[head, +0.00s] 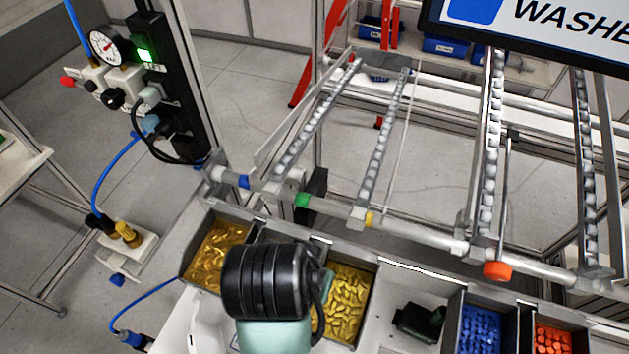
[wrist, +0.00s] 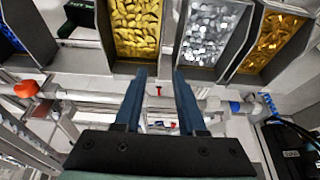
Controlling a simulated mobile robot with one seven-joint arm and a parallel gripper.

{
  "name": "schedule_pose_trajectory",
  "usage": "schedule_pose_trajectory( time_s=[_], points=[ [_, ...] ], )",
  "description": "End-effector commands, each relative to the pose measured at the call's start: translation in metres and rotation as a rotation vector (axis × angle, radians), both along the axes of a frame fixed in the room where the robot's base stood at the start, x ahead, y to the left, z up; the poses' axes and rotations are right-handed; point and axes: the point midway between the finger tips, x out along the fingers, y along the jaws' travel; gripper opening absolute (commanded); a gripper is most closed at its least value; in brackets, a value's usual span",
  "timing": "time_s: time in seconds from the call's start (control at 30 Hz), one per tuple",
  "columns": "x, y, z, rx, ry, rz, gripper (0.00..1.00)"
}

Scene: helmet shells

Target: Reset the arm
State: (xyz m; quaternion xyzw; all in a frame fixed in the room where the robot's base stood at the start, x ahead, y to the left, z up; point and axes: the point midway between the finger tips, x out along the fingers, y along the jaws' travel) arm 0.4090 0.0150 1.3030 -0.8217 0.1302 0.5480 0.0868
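My gripper (wrist: 160,74) shows in the wrist view with two dark blue fingers apart and nothing held between them. It is over the front edge of a row of parts bins. In the head view my black and mint-green arm covers part of the bin row at the bottom centre, and the fingers are hidden there. No helmet shell shows in either view.
The bins hold gold parts (head: 218,255), yellow parts (head: 345,305), silver parts (wrist: 208,35), blue parts (head: 478,330) and orange parts (head: 553,340). A black item (head: 418,322) lies between. Roller rails (head: 380,150) stand behind. A gauge post (head: 165,75) stands left.

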Motion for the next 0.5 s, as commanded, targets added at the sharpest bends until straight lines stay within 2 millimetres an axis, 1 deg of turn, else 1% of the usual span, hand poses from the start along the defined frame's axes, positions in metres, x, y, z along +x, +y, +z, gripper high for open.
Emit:
schedule_pose_trajectory(
  time_s=[0.2,0.27,0.37,0.4,0.47,0.5],
  points=[
    [0.0,0.0,0.0,0.0,0.0,0.0,0.4],
    [0.011,0.001,0.0,0.004,-0.051,0.011,0.4],
    [0.047,0.003,0.014,0.012,-0.229,0.049,0.4],
    [0.065,0.004,0.026,0.013,-0.333,0.072,0.4],
    [0.092,0.003,0.052,0.006,-0.511,0.104,0.4],
    [0.108,0.003,0.075,-0.002,-0.641,0.126,0.4]
  ],
)
